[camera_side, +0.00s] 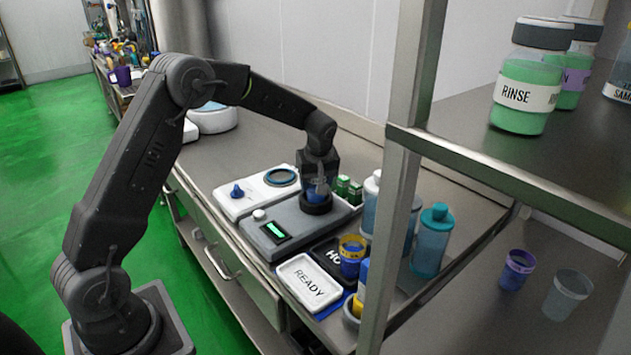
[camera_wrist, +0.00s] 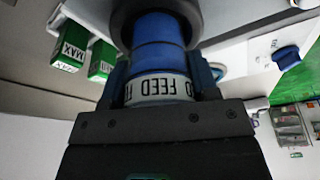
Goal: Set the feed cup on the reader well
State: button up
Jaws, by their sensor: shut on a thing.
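The feed cup (camera_wrist: 158,55) is blue with a white FEED band. My gripper (camera_wrist: 160,80) is shut on it, one finger on each side of the band. The reader well (camera_wrist: 205,12) is a dark ring; the cup's far end is at its opening, and I cannot tell whether it rests on the bottom. In the side view my gripper (camera_side: 318,182) points down over the well (camera_side: 316,207) on the grey reader (camera_side: 290,240), which has a lit green display. Little of the cup shows there, as my gripper covers it.
A white unit (camera_side: 250,193) with a blue knob stands behind the reader. Green boxes (camera_side: 348,189) are close right of my gripper. A READY tray (camera_side: 308,284), a yellow-banded cup (camera_side: 351,256) and bottles (camera_side: 432,240) stand in front and right, near a metal shelf post (camera_side: 408,150).

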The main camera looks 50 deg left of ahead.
jog(key=shift+f, duration=0.6)
jog(key=o, duration=0.7)
jog(key=shift+o, duration=0.2)
jog(key=shift+v, duration=5.5)
